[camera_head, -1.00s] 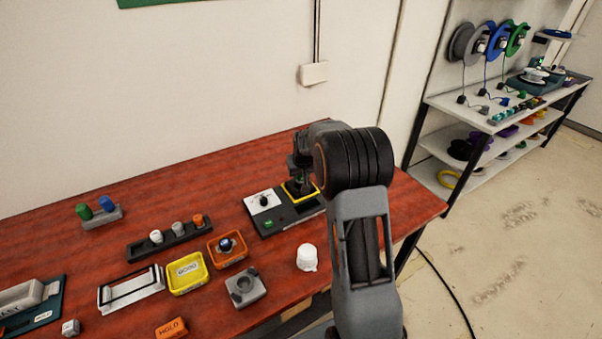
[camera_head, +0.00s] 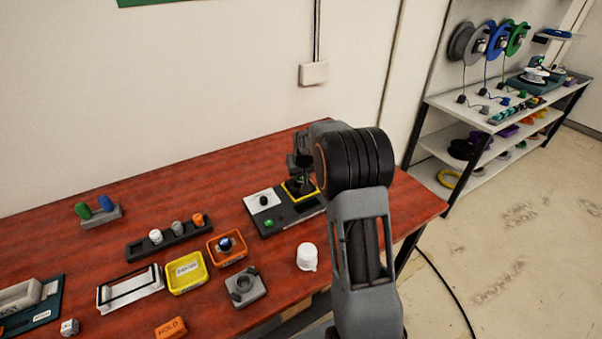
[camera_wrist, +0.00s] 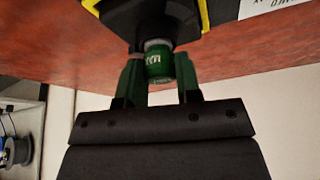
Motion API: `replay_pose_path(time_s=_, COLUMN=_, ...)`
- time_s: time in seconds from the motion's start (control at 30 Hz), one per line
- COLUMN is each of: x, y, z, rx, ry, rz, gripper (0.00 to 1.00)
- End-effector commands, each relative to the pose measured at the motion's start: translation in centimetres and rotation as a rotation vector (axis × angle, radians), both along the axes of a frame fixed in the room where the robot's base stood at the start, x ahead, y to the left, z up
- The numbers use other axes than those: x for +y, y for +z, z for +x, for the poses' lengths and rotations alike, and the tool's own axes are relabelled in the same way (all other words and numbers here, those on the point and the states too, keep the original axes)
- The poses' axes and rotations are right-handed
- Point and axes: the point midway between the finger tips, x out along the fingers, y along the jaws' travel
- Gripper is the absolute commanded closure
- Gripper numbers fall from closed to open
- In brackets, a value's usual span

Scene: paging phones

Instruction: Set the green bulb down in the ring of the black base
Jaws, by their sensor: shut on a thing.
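The green bulb (camera_wrist: 158,65) is between the two fingers of my gripper (camera_wrist: 159,72) in the wrist view, with its grey end toward the black base (camera_wrist: 150,18). I cannot tell whether that end touches the base or is inside its ring. In the head view my gripper (camera_head: 300,175) is over the yellow-edged area at the right end of a dark unit (camera_head: 289,216). My arm partly covers that spot, so the ring and the bulb's seating are hidden there.
A white panel with a black knob (camera_head: 263,201) and a green switch (camera_head: 268,223) are left of my gripper. A white cup-like piece (camera_head: 307,257), a grey block (camera_head: 245,287), an orange tray (camera_head: 227,262) and a yellow tray (camera_head: 186,288) stand nearer the front.

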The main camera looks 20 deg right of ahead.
Motion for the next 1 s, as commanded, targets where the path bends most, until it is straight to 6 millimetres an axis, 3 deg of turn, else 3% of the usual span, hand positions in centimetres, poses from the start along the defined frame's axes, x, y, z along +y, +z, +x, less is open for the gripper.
replay_pose_path(time_s=0.67, x=-0.01, y=-0.40, z=0.01, rx=0.000, ry=0.000, rz=0.000, gripper=0.91)
replay_pose_path(time_s=0.7, x=-0.01, y=-0.40, z=0.00, rx=0.000, ry=0.000, rz=0.000, gripper=0.65)
replay_pose_path(time_s=1.0, x=0.00, y=-0.41, z=0.01, rx=0.000, ry=0.000, rz=0.000, gripper=0.39)
